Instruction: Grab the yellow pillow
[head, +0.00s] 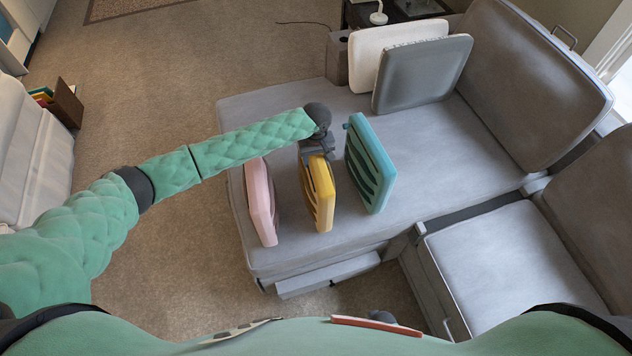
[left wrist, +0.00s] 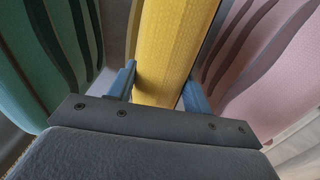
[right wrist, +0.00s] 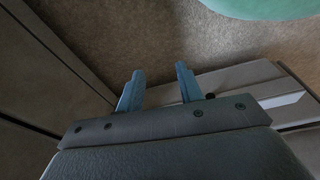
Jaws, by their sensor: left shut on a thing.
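The yellow pillow (head: 319,192) stands upright on the grey sofa seat, between a pink pillow (head: 261,201) and a teal pillow (head: 370,163). My left gripper (head: 318,156) is at the top edge of the yellow pillow. In the left wrist view its two blue fingers (left wrist: 157,90) sit on either side of the yellow pillow (left wrist: 172,50), shut on it. My right gripper (right wrist: 155,90) shows in the right wrist view with its fingers apart and nothing between them. It is low, over carpet near the sofa's base.
The pink pillow (left wrist: 262,62) and teal pillow (left wrist: 52,58) stand close on both sides of my left gripper. A white pillow (head: 392,52) and a grey pillow (head: 423,74) lean at the sofa's back. Carpet (head: 190,245) is clear to the left.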

